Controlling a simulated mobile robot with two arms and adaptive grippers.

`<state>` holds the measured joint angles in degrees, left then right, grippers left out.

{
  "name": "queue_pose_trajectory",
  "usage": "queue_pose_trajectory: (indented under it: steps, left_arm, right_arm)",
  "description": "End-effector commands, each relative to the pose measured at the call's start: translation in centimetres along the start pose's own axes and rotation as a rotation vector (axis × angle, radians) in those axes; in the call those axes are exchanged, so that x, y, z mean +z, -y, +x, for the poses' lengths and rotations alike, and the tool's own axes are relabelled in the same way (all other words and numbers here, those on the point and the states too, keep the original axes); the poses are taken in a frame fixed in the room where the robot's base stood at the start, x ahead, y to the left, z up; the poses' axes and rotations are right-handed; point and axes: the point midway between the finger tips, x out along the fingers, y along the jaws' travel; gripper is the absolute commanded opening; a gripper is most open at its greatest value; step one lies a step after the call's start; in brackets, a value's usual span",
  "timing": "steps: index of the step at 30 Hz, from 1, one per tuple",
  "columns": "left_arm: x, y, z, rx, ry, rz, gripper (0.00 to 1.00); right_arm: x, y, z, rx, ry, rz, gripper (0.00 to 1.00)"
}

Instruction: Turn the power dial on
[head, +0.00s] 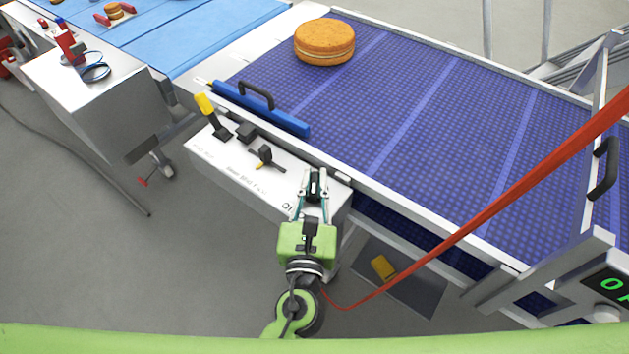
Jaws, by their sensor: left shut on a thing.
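The power dial (316,181) is a small dark knob at the right end of the white control box (215,155), beside the conveyor. My left gripper (314,189) is on it with both fingers, shut around it. The fingers hide most of the dial, so I cannot tell which way it points. A small "OI" marking shows on the box just left of the fingers. My right gripper is not in view.
A yellow-handled lever (206,105) and a black knob (265,157) stand on the same box. A blue bar with a black handle (258,95) lies along the conveyor's edge. A filled round (325,44) rests on the blue belt (440,110). A red strap (480,215) crosses the right side.

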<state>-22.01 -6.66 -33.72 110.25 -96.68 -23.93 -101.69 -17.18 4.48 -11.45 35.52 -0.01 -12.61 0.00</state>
Motion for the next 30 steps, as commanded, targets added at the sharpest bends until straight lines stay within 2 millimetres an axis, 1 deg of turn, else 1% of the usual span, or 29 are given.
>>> queue_pose_trajectory:
  steps: [8,9,10,19,22,26,30]
  left_arm:
    - [0.0,-0.1,0.0,0.002,-0.001,0.001,0.0]
    - [0.0,-0.1,0.0,0.001,-0.001,0.0,0.23]
    - [0.0,-0.1,0.0,0.001,-0.001,0.0,0.29]
    - [0.0,0.0,0.0,0.0,0.0,0.0,0.29]
    - [-0.1,0.0,-0.3,0.0,-0.001,0.002,0.29]
    - [-0.2,0.0,-2.0,-0.002,-0.003,0.003,0.29]
    - [-0.2,0.0,-5.0,-0.003,-0.004,0.004,0.29]
  right_arm:
    - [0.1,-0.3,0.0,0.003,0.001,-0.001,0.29]
    - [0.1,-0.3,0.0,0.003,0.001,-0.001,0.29]
    - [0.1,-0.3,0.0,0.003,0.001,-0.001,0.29]
    - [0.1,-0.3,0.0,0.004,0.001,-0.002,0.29]
    - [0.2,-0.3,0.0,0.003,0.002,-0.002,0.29]
    - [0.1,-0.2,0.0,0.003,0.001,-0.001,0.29]
    - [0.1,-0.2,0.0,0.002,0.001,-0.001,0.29]
